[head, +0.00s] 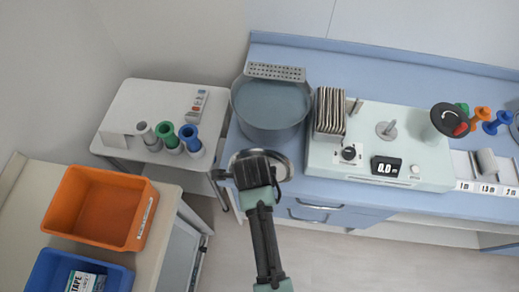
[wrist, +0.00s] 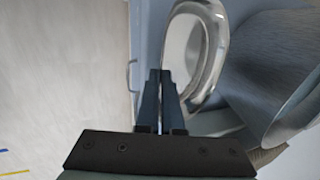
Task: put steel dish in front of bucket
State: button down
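The steel dish (head: 287,167) is a shallow shiny round dish just in front of the bucket, at the front edge of the blue counter. My gripper (head: 262,157) covers much of it in the head view. In the wrist view the dish (wrist: 216,45) shows its bright rim, and the fingers of my gripper (wrist: 162,100) are close together on its near rim. The bucket (head: 270,105) is a large grey round tub on the counter behind the dish. It also shows at the right of the wrist view (wrist: 275,70). Whether the dish touches the counter is hidden.
A pale scale unit (head: 380,150) stands right of the bucket, with a rack of dark plates (head: 329,113). A perforated steel strip (head: 275,71) is behind the bucket. A white side table (head: 130,105) and an orange bin (head: 100,207) are at left.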

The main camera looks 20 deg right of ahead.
jog(key=shift+f, duration=0.8)
jog(key=shift+f, duration=0.15)
jog(key=c, duration=1.1)
grip_release()
